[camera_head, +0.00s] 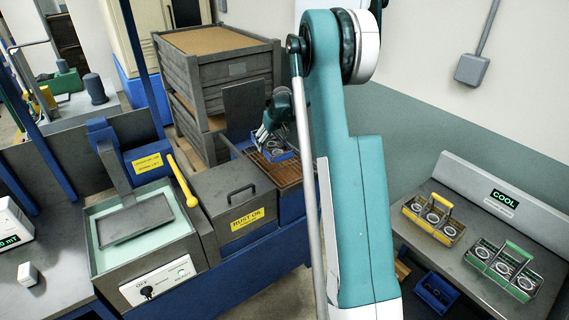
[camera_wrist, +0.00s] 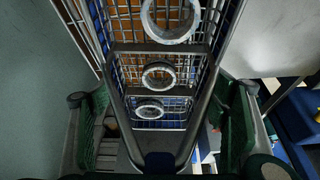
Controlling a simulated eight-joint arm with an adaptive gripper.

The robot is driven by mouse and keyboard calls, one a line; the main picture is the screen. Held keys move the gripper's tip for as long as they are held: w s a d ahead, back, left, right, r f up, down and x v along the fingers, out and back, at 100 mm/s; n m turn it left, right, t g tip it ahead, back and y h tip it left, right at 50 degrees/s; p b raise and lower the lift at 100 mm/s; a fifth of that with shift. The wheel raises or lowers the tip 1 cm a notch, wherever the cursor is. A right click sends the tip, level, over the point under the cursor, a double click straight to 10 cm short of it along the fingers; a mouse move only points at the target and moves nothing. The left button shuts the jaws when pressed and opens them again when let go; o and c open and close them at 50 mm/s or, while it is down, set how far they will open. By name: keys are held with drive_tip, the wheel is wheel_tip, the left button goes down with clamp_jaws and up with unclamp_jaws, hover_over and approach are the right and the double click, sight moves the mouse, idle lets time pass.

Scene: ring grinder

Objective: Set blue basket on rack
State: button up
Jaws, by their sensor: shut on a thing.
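The blue basket (camera_head: 285,155) holds metal rings and is at the brown slatted rack (camera_head: 289,176), behind the rust oil tank. In the wrist view the basket's wire mesh and blue side (camera_wrist: 178,105) fill the middle, with three rings in a row. The dark handle frame lies between the green finger pads of my gripper (camera_wrist: 166,130), which is shut on the basket. I cannot tell whether the basket touches the rack or hangs just above it.
The rust oil tank (camera_head: 235,205) with a lid handle stands in front of the rack. A dark upright panel (camera_head: 244,108) and stacked crates (camera_head: 218,70) stand behind. Yellow (camera_head: 433,218) and green (camera_head: 503,270) baskets sit on the cooling table at right.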

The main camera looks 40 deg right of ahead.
sight(284, 150)
drive_tip(key=s+d+n, duration=0.1)
drive_tip(key=s+d, duration=0.1)
drive_tip(key=d, duration=0.4)
drive_tip(key=shift+d+r+y, duration=0.15)
drive_tip(key=shift+r+y, duration=0.1)
drive_tip(key=shift+y, duration=0.05)
drive_tip(key=shift+f, duration=3.15)
drive_tip(key=shift+f, duration=1.85)
drive_tip(key=shift+f, duration=0.15)
drive_tip(key=o, duration=1.1)
drive_tip(key=shift+o, duration=0.2)
drive_tip(key=shift+r, duration=0.2)
